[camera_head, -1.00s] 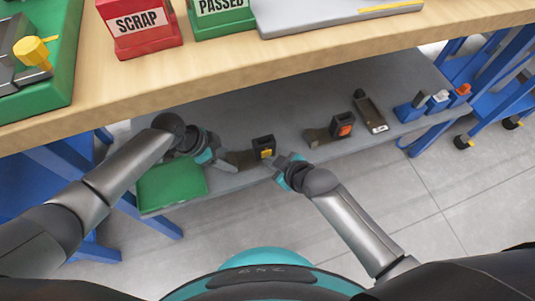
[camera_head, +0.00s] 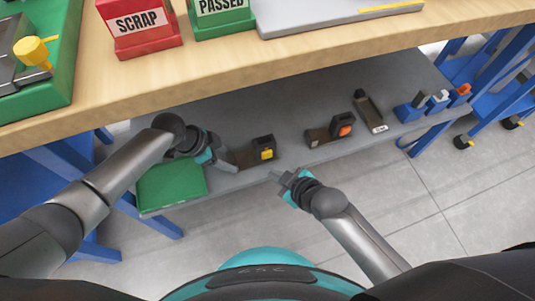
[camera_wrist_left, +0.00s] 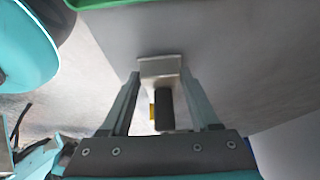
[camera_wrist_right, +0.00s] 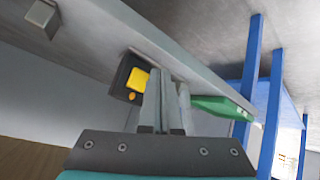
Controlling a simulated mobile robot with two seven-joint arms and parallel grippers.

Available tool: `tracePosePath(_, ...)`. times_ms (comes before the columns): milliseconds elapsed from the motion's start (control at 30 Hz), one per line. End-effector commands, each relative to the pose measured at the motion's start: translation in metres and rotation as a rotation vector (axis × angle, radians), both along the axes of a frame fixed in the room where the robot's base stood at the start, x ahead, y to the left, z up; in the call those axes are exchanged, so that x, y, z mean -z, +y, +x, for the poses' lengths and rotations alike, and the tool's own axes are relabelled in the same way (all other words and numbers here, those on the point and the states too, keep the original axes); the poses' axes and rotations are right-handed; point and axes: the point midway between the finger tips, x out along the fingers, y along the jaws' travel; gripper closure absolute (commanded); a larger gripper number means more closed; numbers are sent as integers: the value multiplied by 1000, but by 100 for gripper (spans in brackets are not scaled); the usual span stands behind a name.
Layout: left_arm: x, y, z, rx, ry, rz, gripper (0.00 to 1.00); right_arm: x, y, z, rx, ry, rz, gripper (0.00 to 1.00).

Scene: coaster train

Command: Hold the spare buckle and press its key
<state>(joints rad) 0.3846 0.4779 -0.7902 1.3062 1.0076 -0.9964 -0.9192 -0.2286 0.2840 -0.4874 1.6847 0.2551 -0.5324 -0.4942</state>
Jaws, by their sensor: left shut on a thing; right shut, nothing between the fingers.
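The buckle with the yellow key (camera_head: 265,153) is on the grey lower shelf, near its front edge. Its dark housing and yellow key (camera_wrist_right: 139,81) also show in the right wrist view. My left gripper (camera_head: 226,160) is shut on the metal strap end of this buckle; the left wrist view shows the strap (camera_wrist_left: 160,68) between the fingers, with the dark housing partly hidden. My right gripper (camera_head: 276,176) is shut and empty, in front of the shelf edge and apart from the buckle. In the right wrist view its closed fingertips (camera_wrist_right: 164,82) overlap the housing's right side.
A buckle with an orange-red key (camera_head: 341,130) and another dark one (camera_head: 370,110) lie farther right on the shelf (camera_head: 300,95). A green tray (camera_head: 170,188) is at its left end. The wooden bench top (camera_head: 200,75) overhangs the shelf.

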Motion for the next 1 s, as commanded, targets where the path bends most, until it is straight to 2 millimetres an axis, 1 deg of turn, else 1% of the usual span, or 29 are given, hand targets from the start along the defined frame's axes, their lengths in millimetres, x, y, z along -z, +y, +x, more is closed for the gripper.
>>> tracePosePath(33, 3, 1, -3, 2, 8, 5, 100, 1, -2, -6, 0, 1, -1, 100)
tracePosePath(100, 3, 1, -3, 1, 8, 5, 100, 1, -4, -13, 0, 1, -1, 100)
tracePosePath(267, 3, 1, -3, 1, 8, 5, 100, 0, -7, -23, 0, 1, -1, 100)
tracePosePath(867, 3, 1, -3, 1, 8, 5, 100, 0, -7, -24, 0, -1, 0, 100)
tracePosePath(900, 3, 1, -3, 1, 8, 5, 34, 0, -7, -24, 0, -1, 0, 100)
tracePosePath(1000, 2, 1, -2, 0, 7, 4, 22, 0, -7, -24, 0, -1, 1, 100)
